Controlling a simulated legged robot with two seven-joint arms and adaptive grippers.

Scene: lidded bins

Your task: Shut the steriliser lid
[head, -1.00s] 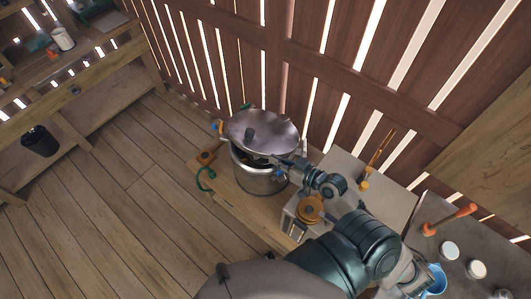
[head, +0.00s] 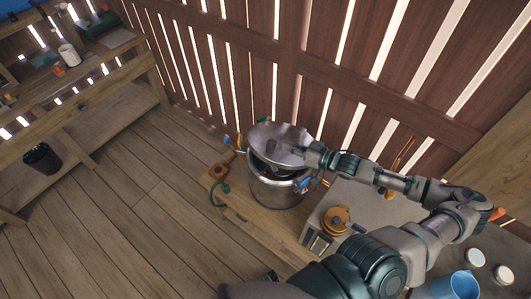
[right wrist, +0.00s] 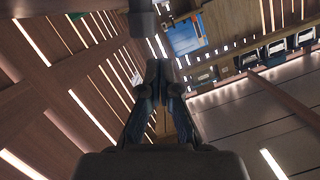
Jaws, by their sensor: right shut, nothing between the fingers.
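The steriliser (head: 275,192) is a round metal pot with blue parts at its side, standing on a low wooden platform. Its grey round lid (head: 262,133) stands raised and tilted over the pot, with a dark gap between lid and rim. A dark patch shows on the lid's face. My right gripper (head: 300,153) is at the lid's right edge; I cannot tell whether it touches. In the right wrist view its fingers (right wrist: 163,75) are together with nothing between them. The lid cannot be made out there. My left gripper is not in view.
An orange-topped device (head: 337,220) stands right of the pot. A green hose (head: 219,193) and an orange part (head: 217,171) lie on the left of the platform (head: 250,220). A slatted wall is close behind. A blue mug (head: 458,285) is at lower right.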

